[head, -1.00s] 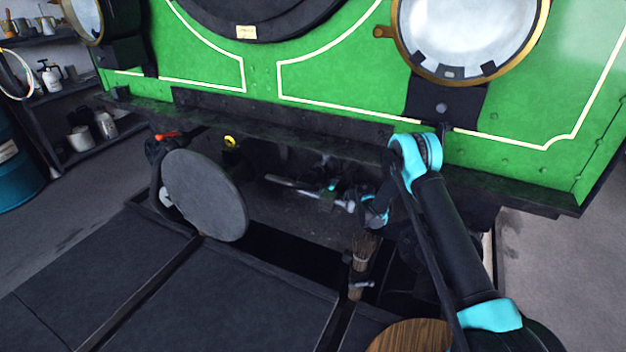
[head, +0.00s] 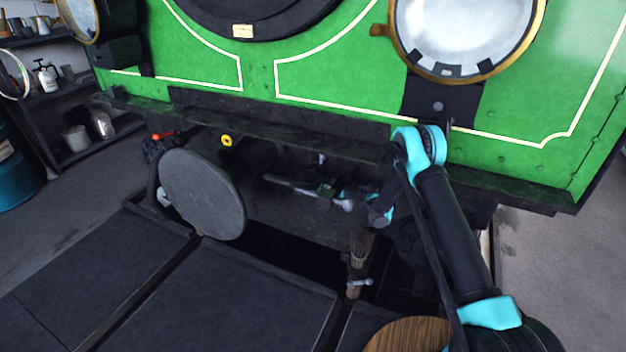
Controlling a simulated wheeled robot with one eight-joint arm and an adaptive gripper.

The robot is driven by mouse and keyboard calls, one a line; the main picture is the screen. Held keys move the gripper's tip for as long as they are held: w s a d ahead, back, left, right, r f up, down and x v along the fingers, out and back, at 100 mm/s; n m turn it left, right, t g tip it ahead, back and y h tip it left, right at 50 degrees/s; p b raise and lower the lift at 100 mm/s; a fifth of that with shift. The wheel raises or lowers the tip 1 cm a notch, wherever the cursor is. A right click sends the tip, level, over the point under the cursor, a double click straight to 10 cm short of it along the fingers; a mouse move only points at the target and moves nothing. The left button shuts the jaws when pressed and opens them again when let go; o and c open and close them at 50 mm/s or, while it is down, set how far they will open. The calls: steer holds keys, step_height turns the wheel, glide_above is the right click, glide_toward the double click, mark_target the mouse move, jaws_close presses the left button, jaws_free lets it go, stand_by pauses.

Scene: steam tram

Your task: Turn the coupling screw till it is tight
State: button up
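The coupling screw (head: 286,182) is a slim bar under the green tram's front beam, right of the round buffer, in the head view. It looks dark and small, and a pale rounded end (head: 346,204) shows at its right. My arm reaches in from the lower right and bends under the beam. My gripper (head: 326,191) is at the right part of the screw, in shadow. Its fingers are too small and dark to tell whether they are closed on the bar or only beside it.
The large grey buffer (head: 203,195) stands left of the screw. The black beam (head: 280,122) runs just above. Dark floor panels (head: 215,290) border an open gap under the tram. A round wooden top (head: 408,334) is at the bottom.

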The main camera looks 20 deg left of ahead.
steer(key=v, duration=0.9)
steer(key=shift+d, duration=0.3)
steer(key=shift+s+r, duration=0.1)
